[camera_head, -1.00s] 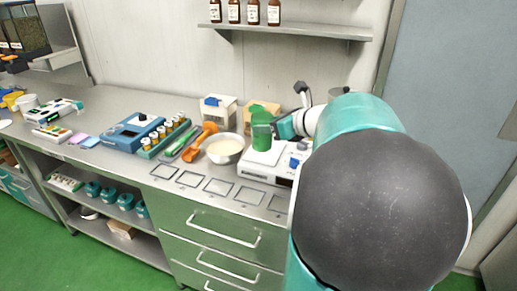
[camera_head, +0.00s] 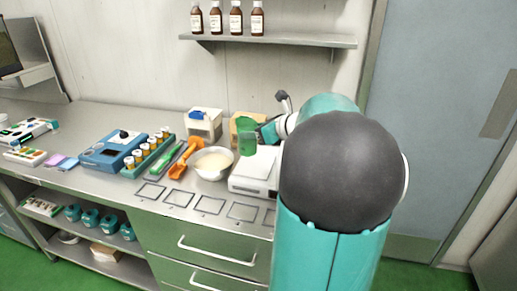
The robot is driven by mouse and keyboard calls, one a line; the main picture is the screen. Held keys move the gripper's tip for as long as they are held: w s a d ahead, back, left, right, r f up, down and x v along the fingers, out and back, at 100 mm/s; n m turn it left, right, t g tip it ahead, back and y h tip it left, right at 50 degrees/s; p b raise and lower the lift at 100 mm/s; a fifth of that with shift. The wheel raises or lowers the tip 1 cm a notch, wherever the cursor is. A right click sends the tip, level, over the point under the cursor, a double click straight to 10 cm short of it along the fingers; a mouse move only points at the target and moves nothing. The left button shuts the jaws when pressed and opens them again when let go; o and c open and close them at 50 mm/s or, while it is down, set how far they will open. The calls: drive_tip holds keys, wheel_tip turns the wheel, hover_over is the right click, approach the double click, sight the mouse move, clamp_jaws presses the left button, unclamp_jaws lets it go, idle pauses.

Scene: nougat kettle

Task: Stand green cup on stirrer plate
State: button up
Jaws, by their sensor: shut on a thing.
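The green cup (camera_head: 247,145) is roughly upright in my gripper (camera_head: 259,134), which reaches it from the right and is shut on it. The cup appears over the left rear part of the white stirrer plate (camera_head: 250,183). I cannot tell whether its bottom touches the plate. My arm hides the right side of the plate and part of the gripper.
A bowl of pale contents (camera_head: 213,164) stands just left of the plate, with an orange scoop (camera_head: 186,158) beside it. Boxes (camera_head: 204,126) stand behind. Flat square outlines (camera_head: 210,205) lie along the front edge. A bottle shelf (camera_head: 270,41) hangs above.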

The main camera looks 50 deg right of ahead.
drive_tip(key=shift+w+d+f, duration=0.7)
drive_tip(key=shift+d+f, duration=0.5)
drive_tip(key=shift+f, duration=0.55)
drive_tip(key=shift+w+d+f, duration=0.65)
drive_tip(key=shift+d+f, duration=0.6)
drive_tip(key=shift+f, duration=0.45)
drive_tip(key=shift+w+d+f, duration=0.7)
drive_tip(key=shift+d+f, duration=0.5)
drive_tip(key=shift+f, duration=0.55)
drive_tip(key=o, duration=1.1)
drive_tip(key=shift+f, duration=0.15)
drive_tip(key=shift+s+r, duration=0.3)
drive_tip(key=shift+s, duration=0.05)
drive_tip(key=v, duration=1.1)
drive_tip(key=shift+s, duration=0.15)
